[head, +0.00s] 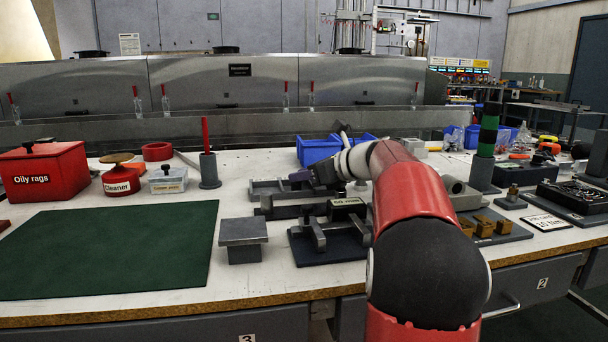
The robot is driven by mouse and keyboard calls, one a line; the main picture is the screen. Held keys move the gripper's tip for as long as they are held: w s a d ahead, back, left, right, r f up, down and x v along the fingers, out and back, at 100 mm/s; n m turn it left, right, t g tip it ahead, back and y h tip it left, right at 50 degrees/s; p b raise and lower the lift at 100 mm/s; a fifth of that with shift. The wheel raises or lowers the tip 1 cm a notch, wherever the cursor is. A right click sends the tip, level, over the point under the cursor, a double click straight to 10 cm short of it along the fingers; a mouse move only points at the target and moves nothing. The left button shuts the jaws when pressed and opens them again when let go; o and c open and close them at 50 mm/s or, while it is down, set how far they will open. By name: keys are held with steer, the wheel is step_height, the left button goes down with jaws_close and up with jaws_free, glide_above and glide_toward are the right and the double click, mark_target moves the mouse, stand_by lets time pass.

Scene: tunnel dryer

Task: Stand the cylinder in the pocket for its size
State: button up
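I cannot single out the task's cylinder with certainty. A short grey cylindrical piece (453,185) with a dark round end shows just right of my arm. I cannot make out a pocket clearly; a grey tray with low walls (263,188) lies on the bench left of my gripper. My gripper (314,177) is small in view, at the end of my white wrist, above the tray area. A dark purplish piece (299,175) is at its tip; whether it is held or part of the gripper is unclear.
A dark fixture (318,248) with grey uprights and a labelled block (347,204) stand in front. A grey pedestal (243,232) is left of them, beside a clear green mat (110,248). Blue bins (318,150) stand behind. Brass blocks (484,225) sit right.

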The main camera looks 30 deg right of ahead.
steer(key=o, duration=0.4)
steer(key=shift+c, duration=0.2)
steer(key=shift+s+d+r, duration=0.1)
steer(key=shift+r, duration=0.15)
steer(key=p+v, duration=0.1)
steer(key=v, duration=1)
steer(key=shift+s+d+r, duration=0.1)
steer(key=shift+s+d, duration=0.05)
steer(key=shift+s, duration=0.2)
